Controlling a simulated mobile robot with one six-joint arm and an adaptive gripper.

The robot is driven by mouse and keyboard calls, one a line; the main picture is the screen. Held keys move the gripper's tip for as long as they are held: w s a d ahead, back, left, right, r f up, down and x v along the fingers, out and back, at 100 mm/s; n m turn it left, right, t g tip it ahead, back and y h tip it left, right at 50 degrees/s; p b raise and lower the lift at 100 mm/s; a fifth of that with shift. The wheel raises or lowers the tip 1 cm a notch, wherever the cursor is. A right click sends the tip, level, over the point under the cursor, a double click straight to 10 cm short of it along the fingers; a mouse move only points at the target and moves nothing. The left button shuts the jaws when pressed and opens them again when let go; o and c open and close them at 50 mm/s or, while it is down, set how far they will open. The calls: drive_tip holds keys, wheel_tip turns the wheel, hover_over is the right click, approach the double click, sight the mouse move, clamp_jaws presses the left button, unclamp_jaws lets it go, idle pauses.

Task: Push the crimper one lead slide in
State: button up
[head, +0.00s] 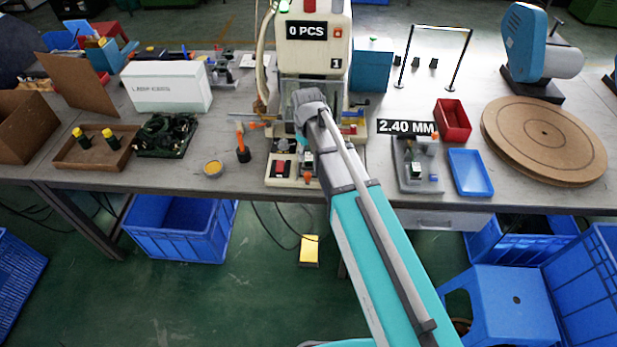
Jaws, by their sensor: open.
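Crimper one (315,62) stands at the back centre of the workbench, with a "0 PCS" display and a "1" label on its front. Its low base plate (275,178) reaches toward the front edge of the bench and carries small red, white and black parts (283,167). I cannot tell which part is the lead slide or how far in it sits. My arm reaches up across the front of the crimper, and its grey end covers the middle of the machine. My gripper's fingers do not show; they are hidden behind my arm or too small to make out.
An orange-and-black tool (242,147) stands left of the base. A small yellow-topped dish (213,168) is near the front edge. At right are a grey fixture (408,180), a blue tray (470,173), a red bin (452,120) and a round brown board (543,138).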

sight(307, 173)
drive_tip(key=shift+f+b, duration=4.6)
drive_tip(key=shift+f, duration=0.25)
clamp_jaws()
